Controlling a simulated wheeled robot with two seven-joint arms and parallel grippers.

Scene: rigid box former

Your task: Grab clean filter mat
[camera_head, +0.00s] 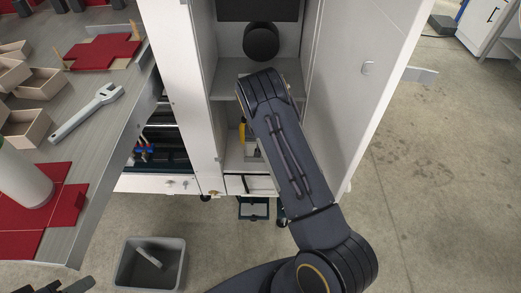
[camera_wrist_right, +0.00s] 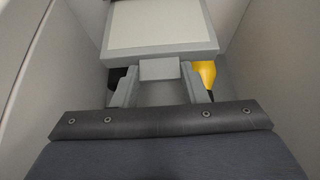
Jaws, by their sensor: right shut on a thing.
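The filter mat (camera_wrist_right: 160,25) is a pale flat panel in a grey frame, with a small grey tab (camera_wrist_right: 160,69) at its near edge. In the right wrist view my right gripper (camera_wrist_right: 160,86) is shut on this tab, one finger on each side. Dark parts of what looks like my left gripper (camera_head: 62,286) show at the bottom left edge, cut off by the frame.
Cabinet walls stand close on both sides, with the open door (camera_head: 352,90) at right. A yellow object (camera_wrist_right: 205,75) lies beside the right finger. A grey bin (camera_head: 125,270) stands on the floor. The workbench at left holds a wrench (camera_head: 85,112), red mats and wooden boxes.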

